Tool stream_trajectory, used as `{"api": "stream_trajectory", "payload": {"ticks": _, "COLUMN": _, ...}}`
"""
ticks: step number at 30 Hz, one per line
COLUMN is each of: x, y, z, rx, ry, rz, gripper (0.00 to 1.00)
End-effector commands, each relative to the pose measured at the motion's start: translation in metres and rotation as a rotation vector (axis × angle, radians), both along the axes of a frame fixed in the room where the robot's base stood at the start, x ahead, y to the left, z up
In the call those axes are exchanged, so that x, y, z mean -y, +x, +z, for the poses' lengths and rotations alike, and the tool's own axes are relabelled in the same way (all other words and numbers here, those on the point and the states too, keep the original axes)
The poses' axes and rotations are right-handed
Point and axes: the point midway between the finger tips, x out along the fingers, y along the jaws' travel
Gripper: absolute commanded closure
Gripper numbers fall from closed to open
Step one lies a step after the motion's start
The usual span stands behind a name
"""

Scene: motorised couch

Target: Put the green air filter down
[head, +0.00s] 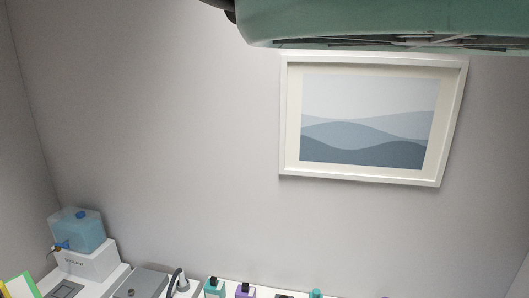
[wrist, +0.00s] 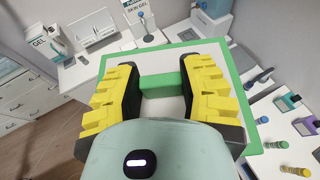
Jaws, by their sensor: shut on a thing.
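The green air filter (wrist: 183,50) is a flat white panel with a green frame and a green grip bar (wrist: 163,83) across its middle. My gripper (wrist: 160,90) has yellow ridged pads on both sides of this bar and is shut on it in the wrist view. The filter lies beyond the fingers, over a white worktop (wrist: 75,75); whether it touches the top I cannot tell. Part of the filter is hidden by my fingers and gripper body.
Teal (wrist: 289,101) and purple (wrist: 305,125) devices stand to the filter's right. A gel box (wrist: 48,43) and a wall-side tray (wrist: 93,31) stand at the far left. White drawers (wrist: 28,97) are at left.

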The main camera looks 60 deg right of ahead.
Motion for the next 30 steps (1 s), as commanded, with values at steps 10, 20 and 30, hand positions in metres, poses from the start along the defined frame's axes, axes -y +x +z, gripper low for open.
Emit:
{"api": "stream_trajectory", "payload": {"ticks": 10, "x": -0.001, "y": 0.003, "z": 0.005, "rx": 0.004, "ry": 0.003, "rz": 0.001, "gripper": 0.97}}
{"api": "stream_trajectory", "payload": {"ticks": 20, "x": -0.001, "y": 0.038, "z": 0.063, "rx": 0.015, "ry": -0.012, "rz": 0.01, "gripper": 0.97}}
{"api": "stream_trajectory", "payload": {"ticks": 30, "x": -0.001, "y": 0.054, "z": 0.107, "rx": 0.001, "ry": -0.002, "rz": 0.003, "gripper": 0.97}}
